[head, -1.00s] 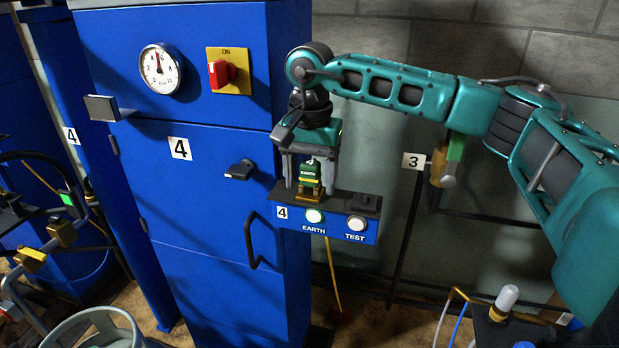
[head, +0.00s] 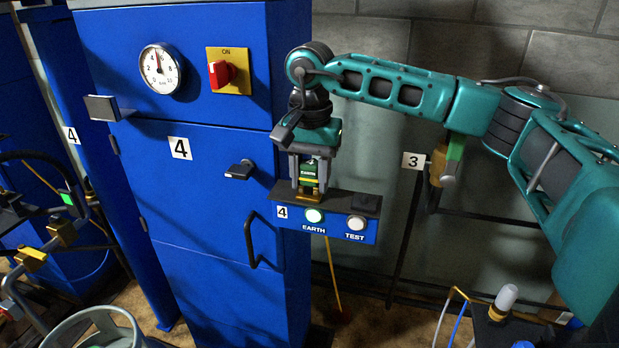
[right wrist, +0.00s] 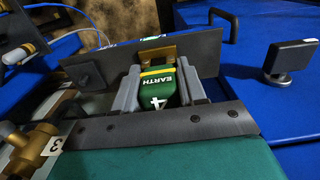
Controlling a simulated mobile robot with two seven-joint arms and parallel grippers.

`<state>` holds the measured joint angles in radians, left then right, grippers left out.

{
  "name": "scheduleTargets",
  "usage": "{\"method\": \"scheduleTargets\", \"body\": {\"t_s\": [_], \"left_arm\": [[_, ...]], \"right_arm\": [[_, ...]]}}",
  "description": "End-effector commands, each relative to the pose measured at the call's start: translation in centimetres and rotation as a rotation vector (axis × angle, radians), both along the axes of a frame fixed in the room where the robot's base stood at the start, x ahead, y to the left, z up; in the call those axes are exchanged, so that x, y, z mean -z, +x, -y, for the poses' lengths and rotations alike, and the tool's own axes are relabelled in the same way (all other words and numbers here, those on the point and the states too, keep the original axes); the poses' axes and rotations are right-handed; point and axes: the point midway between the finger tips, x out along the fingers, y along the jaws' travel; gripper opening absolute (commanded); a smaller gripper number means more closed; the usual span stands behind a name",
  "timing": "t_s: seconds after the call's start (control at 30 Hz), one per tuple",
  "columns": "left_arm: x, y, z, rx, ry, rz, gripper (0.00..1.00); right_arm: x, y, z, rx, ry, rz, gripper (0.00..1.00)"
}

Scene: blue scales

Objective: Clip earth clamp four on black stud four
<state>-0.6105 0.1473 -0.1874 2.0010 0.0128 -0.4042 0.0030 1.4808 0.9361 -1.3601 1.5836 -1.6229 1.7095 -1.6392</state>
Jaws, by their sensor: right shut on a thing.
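Earth clamp four (head: 307,178), green with a yellow band and brass foot, stands upright on the small blue box marked 4 (head: 290,226). My right gripper (head: 309,180) points down from above and is shut on the clamp. In the right wrist view the clamp (right wrist: 158,88), lettered EARTH and 4, sits between the two grey fingers. A low black block (head: 365,201) is on the box's top at the right; I cannot tell whether it is black stud four. My left gripper is not in view.
The tall blue cabinet (head: 190,205) stands directly left of the box, with a gauge (head: 161,70), a red switch (head: 220,72) and a protruding handle. A brass clamp (head: 438,160) hangs by the label 3 at the right. A yellow cable hangs below the box.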

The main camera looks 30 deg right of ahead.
Motion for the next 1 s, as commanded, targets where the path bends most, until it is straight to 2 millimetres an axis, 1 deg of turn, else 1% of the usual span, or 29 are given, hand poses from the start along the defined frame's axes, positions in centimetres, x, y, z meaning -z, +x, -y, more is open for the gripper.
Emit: {"method": "scheduleTargets", "body": {"t_s": [0.03, 0.17, 0.2, 0.47, 1.0], "left_arm": [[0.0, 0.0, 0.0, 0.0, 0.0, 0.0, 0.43], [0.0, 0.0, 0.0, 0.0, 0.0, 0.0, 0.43], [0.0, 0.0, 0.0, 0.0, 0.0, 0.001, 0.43], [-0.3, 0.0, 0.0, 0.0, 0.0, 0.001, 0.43], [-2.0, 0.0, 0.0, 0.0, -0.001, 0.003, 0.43]], "right_arm": [[0.0, 0.0, 0.0, 0.0, 0.0, 0.0, 0.13], [0.0, 0.0, 0.0, 0.0, 0.0, 0.0, 0.01], [0.0, 0.0, 0.0, 0.0, 0.0, 0.0, 0.0], [-0.3, 0.0, 0.0, 0.0, 0.001, 0.001, 0.0], [-2.5, 0.0, 0.0, 0.0, 0.001, 0.001, 0.0]]}}
